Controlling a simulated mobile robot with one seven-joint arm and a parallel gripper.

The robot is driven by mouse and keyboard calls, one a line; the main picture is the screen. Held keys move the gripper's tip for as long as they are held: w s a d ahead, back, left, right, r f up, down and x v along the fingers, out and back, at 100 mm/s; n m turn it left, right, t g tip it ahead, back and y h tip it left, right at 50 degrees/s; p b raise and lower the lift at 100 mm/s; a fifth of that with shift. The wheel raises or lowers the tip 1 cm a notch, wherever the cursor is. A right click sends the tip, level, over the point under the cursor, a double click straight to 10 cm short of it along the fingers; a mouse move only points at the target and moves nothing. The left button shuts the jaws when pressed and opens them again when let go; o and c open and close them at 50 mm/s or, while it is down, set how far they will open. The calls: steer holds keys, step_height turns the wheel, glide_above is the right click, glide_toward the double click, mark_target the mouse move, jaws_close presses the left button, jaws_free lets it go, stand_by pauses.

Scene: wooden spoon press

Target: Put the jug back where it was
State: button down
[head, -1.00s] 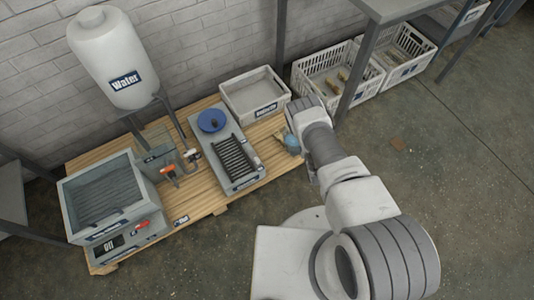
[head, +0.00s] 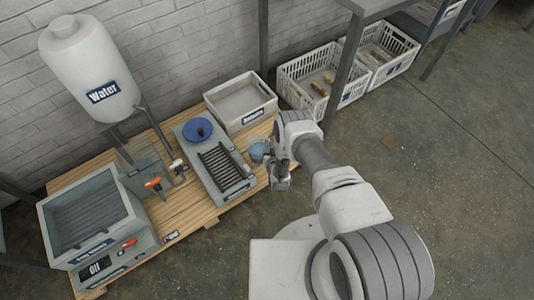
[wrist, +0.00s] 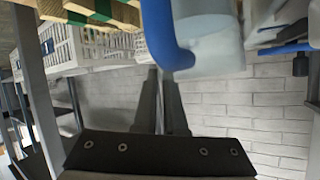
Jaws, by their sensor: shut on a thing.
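The jug (head: 258,152) is a small pale blue vessel at the right part of the wooden pallet, just left of my gripper (head: 272,164) in the head view. In the wrist view the jug's pale, translucent body (wrist: 212,48) and its blue handle (wrist: 165,40) show at the top. My gripper (wrist: 162,75) is shut on the jug at the blue handle, with the fingers close together. The fingertips are partly hidden behind the handle. I cannot tell whether the jug touches the pallet.
A grey unit (head: 213,160) with a black rack and blue disc stands left of the jug. A grey open bin (head: 240,103) is behind it. The water tank (head: 90,75) and a grey basin (head: 90,225) are farther left. White crates (head: 320,85) stand behind a table leg (head: 345,70).

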steer(key=f+b, duration=0.1)
steer(key=f, duration=0.2)
steer(key=a+f+b, duration=0.1)
steer(key=shift+w+f+b, duration=0.2)
steer(key=shift+f+b, duration=0.1)
steer(key=shift+f, duration=0.05)
steer(key=shift+r, duration=0.1)
steer(key=c, duration=1)
jaws_free()
steer(key=shift+s+d, duration=0.1)
